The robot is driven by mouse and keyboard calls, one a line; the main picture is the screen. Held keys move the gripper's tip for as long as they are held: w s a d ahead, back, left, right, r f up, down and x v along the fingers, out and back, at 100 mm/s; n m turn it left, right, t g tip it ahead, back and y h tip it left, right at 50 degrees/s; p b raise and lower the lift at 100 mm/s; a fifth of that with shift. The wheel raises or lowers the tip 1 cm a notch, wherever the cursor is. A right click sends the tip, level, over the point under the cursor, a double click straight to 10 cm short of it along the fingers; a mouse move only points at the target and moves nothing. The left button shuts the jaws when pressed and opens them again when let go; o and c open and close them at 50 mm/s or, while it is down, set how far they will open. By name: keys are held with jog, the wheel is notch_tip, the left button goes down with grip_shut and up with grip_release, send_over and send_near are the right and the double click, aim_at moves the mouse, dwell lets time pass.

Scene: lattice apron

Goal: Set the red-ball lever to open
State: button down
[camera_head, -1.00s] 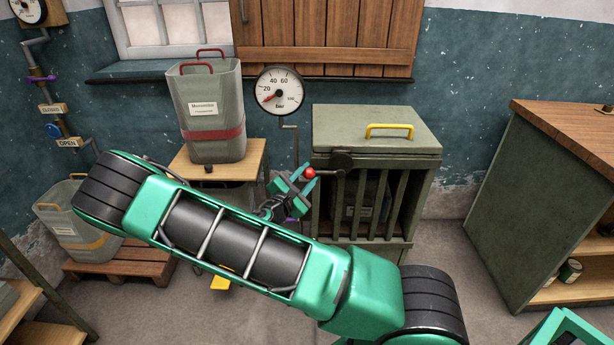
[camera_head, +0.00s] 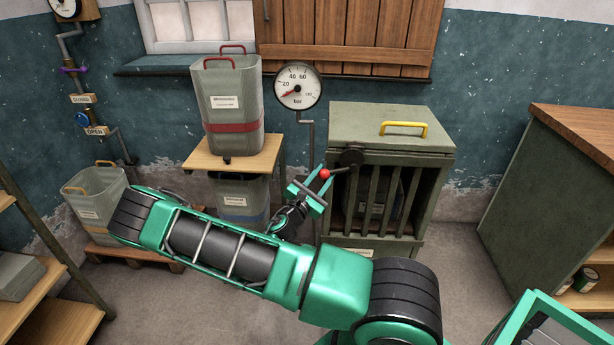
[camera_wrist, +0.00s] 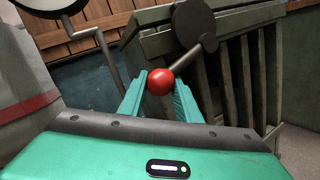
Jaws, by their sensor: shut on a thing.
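The red ball (camera_head: 325,174) is the end of a short dark lever (camera_head: 340,170). The lever runs from the ball up and right to a dark round pivot (camera_head: 350,157) on the upper front of a grey-green slatted cabinet (camera_head: 385,140). My gripper (camera_head: 318,182) is at the ball, left of the cabinet. In the wrist view the red ball (camera_wrist: 160,82) sits between the two teal fingers of my gripper (camera_wrist: 160,92), which are shut on it. The lever arm (camera_wrist: 190,55) shows behind it, leading to the pivot (camera_wrist: 193,22).
A pressure gauge (camera_head: 298,88) on a pipe stands left of the cabinet. A wooden stand (camera_head: 240,152) bears a grey container (camera_head: 233,105). OPEN (camera_head: 97,131) and CLOSED (camera_head: 82,98) signs hang by the left pipe. A wood-topped counter (camera_head: 570,140) stands right, with floor between.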

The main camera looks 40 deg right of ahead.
jog(key=shift+s+d+f+n+t+h, duration=0.15)
jog(key=shift+f+n+t+h, duration=0.15)
jog(key=shift+n, duration=0.3)
jog(key=c, duration=1.3)
grip_release()
jog(key=shift+c, duration=0.2)
jog(key=v, duration=1)
jog(key=shift+a, duration=0.4)
jog(key=shift+c, duration=0.6)
